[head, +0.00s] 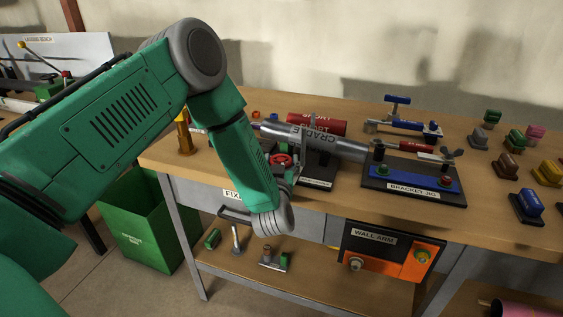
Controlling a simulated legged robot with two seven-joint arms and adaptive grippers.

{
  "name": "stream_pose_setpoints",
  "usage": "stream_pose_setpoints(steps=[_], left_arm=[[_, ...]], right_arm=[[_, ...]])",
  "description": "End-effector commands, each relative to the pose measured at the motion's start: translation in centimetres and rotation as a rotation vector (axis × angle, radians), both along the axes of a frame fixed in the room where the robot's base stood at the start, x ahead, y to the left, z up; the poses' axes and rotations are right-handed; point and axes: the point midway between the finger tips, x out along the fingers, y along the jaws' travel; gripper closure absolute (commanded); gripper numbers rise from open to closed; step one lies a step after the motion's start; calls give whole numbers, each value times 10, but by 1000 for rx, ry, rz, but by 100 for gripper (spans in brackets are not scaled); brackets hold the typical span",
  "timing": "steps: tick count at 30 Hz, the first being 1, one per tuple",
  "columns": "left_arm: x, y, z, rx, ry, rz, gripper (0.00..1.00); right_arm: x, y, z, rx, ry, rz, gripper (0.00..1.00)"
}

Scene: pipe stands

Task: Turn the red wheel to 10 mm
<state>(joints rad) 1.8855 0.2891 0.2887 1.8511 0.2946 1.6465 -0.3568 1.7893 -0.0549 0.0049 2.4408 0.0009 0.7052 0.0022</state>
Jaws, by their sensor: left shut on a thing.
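The red wheel (281,159) shows in the head view as a small red rim beside the silver pipe, partly hidden by my green forearm. My left arm comes in from the left and bends down in front of the bench. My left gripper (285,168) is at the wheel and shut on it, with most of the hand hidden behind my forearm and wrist. The silver pipe (345,147) lies across the bench, with lettering that reads CRADLE over it. I cannot read a millimetre scale. My right gripper is not in view.
The bracket jig (412,190) stands right of the wheel. Several coloured blocks are at the right. The wall arm panel (375,240) hangs at the bench front; a green bin (140,225) stands lower left.

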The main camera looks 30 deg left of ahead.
Motion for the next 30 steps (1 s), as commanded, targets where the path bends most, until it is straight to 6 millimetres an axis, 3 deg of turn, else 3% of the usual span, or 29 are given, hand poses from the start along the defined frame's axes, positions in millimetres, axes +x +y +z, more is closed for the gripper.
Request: stream_pose_setpoints(steps=[5,6,7,20,30], left_arm=[[-3,-1,-6,-2,17,-4,75],[-3,-1,-6,-2,17,-4,32],[-3,-1,-6,-3,16,-5,24],[-7,-4,-2,-1,6,-5,24],[-64,-35,-5,-4,13,-9,24]], right_arm=[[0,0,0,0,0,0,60],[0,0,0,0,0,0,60],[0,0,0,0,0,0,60],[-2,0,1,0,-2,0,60],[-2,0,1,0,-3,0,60]])
